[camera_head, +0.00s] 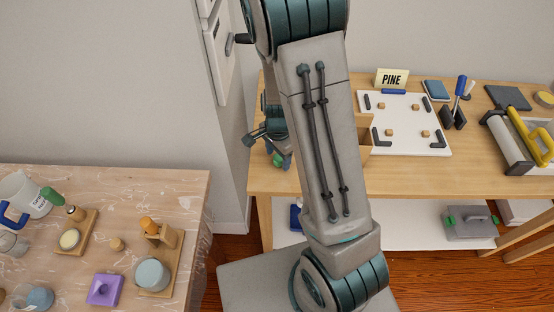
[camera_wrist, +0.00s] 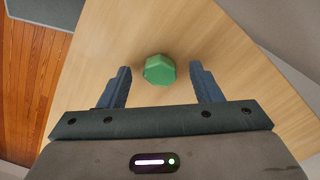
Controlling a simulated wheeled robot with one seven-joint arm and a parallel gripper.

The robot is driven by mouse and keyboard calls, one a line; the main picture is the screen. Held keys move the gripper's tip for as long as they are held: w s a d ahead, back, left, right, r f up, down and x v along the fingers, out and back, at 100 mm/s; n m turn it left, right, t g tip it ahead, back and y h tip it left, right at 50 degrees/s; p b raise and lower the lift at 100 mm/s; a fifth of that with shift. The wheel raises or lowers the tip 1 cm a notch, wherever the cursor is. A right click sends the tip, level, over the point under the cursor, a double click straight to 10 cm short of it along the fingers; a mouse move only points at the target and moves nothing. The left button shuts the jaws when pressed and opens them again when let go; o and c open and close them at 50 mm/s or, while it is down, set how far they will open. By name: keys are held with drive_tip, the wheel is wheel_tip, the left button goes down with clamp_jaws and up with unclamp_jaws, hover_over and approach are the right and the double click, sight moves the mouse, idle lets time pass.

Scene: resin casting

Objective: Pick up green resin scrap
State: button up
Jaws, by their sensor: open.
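The green resin scrap (camera_wrist: 160,69) is a small faceted green lump on the bare wooden table top in the wrist view. My gripper (camera_wrist: 162,74) is open, with one dark finger on each side of the scrap and clear gaps between; how high it is above the table is hard to tell. In the head view a small part of the green scrap (camera_head: 278,160) shows at the left end of the wooden table, below my gripper. My arm hides most of that area.
A second table (camera_head: 130,195) at left holds cups, a purple block (camera_head: 105,289) and wooden stands.

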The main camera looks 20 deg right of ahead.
drive_tip(key=c, duration=1)
drive_tip(key=shift+r, duration=0.15)
drive_tip(key=shift+c, duration=0.2)
